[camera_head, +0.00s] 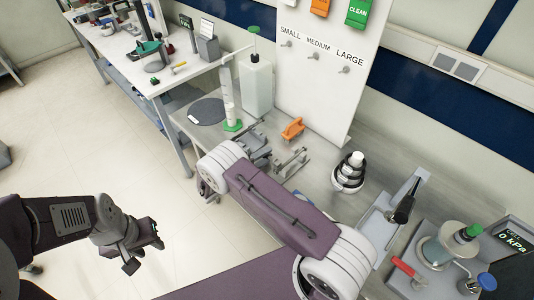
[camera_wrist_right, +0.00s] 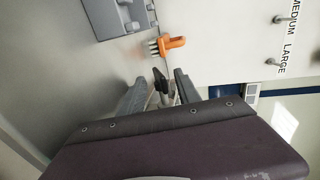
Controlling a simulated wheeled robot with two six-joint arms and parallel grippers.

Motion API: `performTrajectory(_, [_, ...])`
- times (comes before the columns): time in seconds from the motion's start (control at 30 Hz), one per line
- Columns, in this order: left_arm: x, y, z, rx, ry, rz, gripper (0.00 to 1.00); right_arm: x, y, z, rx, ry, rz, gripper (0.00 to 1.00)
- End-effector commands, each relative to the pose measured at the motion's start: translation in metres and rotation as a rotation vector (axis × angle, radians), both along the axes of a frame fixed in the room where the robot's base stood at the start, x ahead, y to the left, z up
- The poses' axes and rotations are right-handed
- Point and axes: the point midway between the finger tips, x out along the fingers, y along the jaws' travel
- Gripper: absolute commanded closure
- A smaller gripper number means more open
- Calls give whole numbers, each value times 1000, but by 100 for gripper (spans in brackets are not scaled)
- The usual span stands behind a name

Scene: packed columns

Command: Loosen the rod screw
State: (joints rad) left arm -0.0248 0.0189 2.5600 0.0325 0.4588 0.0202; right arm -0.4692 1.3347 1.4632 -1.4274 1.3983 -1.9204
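A small black wing-shaped screw head on a grey metal piece, probably the rod screw (camera_wrist_right: 160,82), shows in the right wrist view. My right gripper (camera_wrist_right: 161,76) is open, with one finger on each side of this screw head in that view. I cannot tell whether the fingers touch it. In the head view my right arm reaches over the bench and its own links partly hide the screw area. My left gripper (camera_head: 145,256) hangs above the floor at the lower left, away from the bench. It is open and empty.
An orange brush (camera_head: 293,128) lies just beyond the right gripper. A white column (camera_head: 228,98) on a green base and a pale container (camera_head: 256,88) stand left of the tool board (camera_head: 322,75).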

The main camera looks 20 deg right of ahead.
Motion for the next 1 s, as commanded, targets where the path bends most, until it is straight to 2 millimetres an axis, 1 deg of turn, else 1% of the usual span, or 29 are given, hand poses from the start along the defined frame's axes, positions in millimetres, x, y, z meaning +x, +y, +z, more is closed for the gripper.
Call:
performTrajectory(0.03, [0, 0, 3, 0, 0, 0, 64, 2, -6, 0, 0, 0, -3, 61])
performTrajectory(0.13, [0, 0, 4, 0, 0, 0, 64, 5, -13, -2, 0, -1, -1, 61])
performTrajectory(0.37, [0, 0, 3, 0, 0, 0, 64, 6, -14, -4, 2, -1, 0, 61])
performTrajectory(0.4, [0, 0, 3, 0, 0, 0, 64, 6, -14, -4, 2, -1, 0, 63])
performTrajectory(0.47, [0, 0, 3, 0, 0, 0, 64, 6, -14, -4, 1, -2, 0, 80])
performTrajectory(0.5, [0, 0, 3, 0, 0, 0, 64, 6, -14, -4, 1, -2, 0, 91])
performTrajectory(0.53, [0, 0, 3, 0, 0, 0, 64, 6, -14, -4, 1, -2, 0, 100])
performTrajectory(1.0, [0, 0, 5, 0, 0, 0, 64, 6, -14, -3, 9, 2, 1, 100])
